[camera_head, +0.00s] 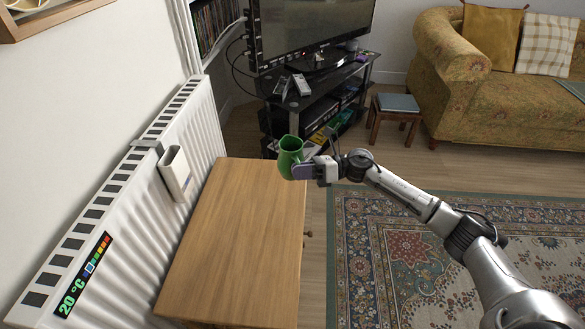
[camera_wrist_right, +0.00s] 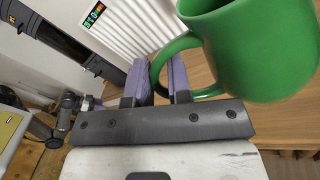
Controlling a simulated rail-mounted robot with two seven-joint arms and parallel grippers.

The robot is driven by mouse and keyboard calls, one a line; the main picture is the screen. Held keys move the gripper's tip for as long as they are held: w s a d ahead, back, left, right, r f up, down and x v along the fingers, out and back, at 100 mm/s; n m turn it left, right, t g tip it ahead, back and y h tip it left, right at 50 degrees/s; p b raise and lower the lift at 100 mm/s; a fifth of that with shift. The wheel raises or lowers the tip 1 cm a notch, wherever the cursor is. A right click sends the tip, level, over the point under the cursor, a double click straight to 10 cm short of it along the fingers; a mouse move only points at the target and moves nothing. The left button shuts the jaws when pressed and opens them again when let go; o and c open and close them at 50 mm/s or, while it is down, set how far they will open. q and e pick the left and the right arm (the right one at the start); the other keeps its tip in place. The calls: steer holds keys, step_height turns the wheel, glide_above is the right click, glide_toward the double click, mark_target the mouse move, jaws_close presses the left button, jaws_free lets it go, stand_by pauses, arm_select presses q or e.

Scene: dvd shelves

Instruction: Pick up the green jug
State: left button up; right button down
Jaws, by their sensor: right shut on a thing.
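The green jug (camera_head: 289,152) shows at the far right corner of the wooden cabinet top, upright or nearly so. My right gripper (camera_head: 303,171) reaches it from the right and is shut on it. In the right wrist view the jug (camera_wrist_right: 262,55) is large at the upper right, partly cut off. Its curved handle passes by the purple fingers of my right gripper (camera_wrist_right: 166,75). I cannot tell whether the jug's base touches the cabinet top. My left gripper is not in view.
The wooden cabinet top (camera_head: 235,240) is otherwise bare. A white radiator (camera_head: 130,215) stands along its left side. A TV stand (camera_head: 320,95) with a television is behind the jug. A patterned rug (camera_head: 430,250), a small stool (camera_head: 397,110) and a sofa (camera_head: 500,95) are to the right.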

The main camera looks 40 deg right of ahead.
steer(key=shift+s+d+r+p, duration=0.2)
steer(key=shift+s+r+p, duration=0.1)
steer(key=shift+s+r, duration=0.3)
steer(key=shift+s+d+r+p, duration=0.15)
steer(key=shift+s+r+p, duration=0.2)
steer(key=shift+s, duration=0.45)
steer(key=shift+s+r, duration=0.1)
stand_by(0.7)
